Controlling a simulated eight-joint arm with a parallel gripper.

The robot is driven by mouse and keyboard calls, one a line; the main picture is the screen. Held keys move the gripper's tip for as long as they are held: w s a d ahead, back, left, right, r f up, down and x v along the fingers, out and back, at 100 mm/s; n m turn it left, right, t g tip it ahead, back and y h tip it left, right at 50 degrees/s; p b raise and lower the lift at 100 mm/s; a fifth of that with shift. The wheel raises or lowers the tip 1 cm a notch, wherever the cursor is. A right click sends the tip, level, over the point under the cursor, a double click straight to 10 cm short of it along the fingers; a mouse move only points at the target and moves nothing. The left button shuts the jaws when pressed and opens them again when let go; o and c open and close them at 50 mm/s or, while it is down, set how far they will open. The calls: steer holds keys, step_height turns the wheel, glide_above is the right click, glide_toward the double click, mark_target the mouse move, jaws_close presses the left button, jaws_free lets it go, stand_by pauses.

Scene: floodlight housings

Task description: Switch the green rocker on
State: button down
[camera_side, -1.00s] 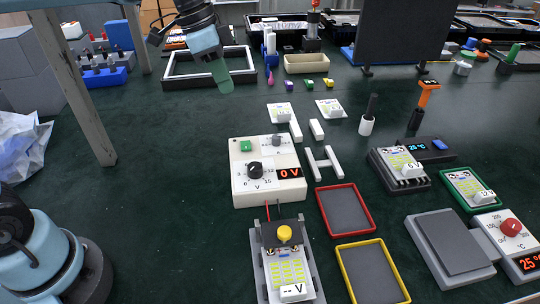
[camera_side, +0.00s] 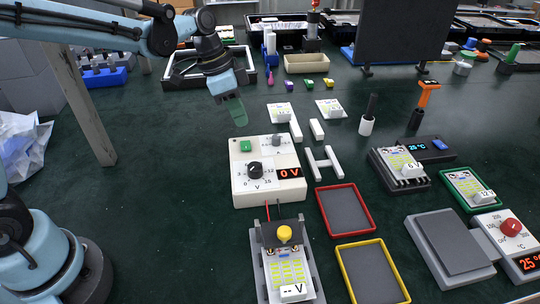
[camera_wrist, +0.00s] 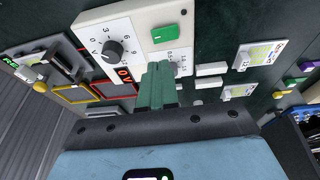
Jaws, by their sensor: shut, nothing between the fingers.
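The green rocker (camera_side: 246,146) sits at the upper left of the white power supply box (camera_side: 240,190), whose red display reads 0 V. In the wrist view the rocker (camera_wrist: 165,33) lies just beyond my fingertips, slightly right of them. My gripper (camera_side: 240,120) has green fingers, shut and empty, above and just behind the rocker in the side view, apart from it. In the wrist view the closed fingertips (camera_wrist: 158,68) overlap the box's edge beside the grey knob. A black dial (camera_side: 255,169) is below the rocker on the box.
A circuit board fixture with a yellow button (camera_side: 285,233) stands in front of the box. Red (camera_side: 352,188) and yellow (camera_side: 345,255) trays lie to the right. White bars (camera_side: 323,163) lie beside the box. The mat left of the box is clear.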

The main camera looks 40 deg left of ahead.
mark_target(248, 144)
steer(key=shift+s+a+x, duration=0.1)
steer(key=shift+s+x, duration=0.05)
steer(key=shift+x, duration=0.75)
steer(key=shift+s+a+x, duration=0.1)
steer(key=shift+s+x, duration=0.05)
steer(key=shift+x, duration=0.8)
steer(key=shift+s+a+x, duration=0.1)
steer(key=shift+s+x, duration=0.05)
steer(key=shift+x, duration=0.75)
steer(key=shift+f, duration=0.2)
steer(key=shift+s+d+f+t+y, duration=0.2)
steer(key=shift+f+t+y, duration=0.1)
steer(key=shift+f+y, duration=0.1)
steer(key=shift+a, duration=0.1)
steer(key=shift+w, duration=0.1)
steer(key=shift+w+a+r, duration=0.25)
steer(key=shift+w+a, duration=0.25)
steer(key=shift+a, duration=0.05)
steer(key=shift+r, duration=0.1)
steer(key=d+v, duration=0.2)
steer(key=v, duration=1.1)
steer(key=shift+s+r, duration=0.4)
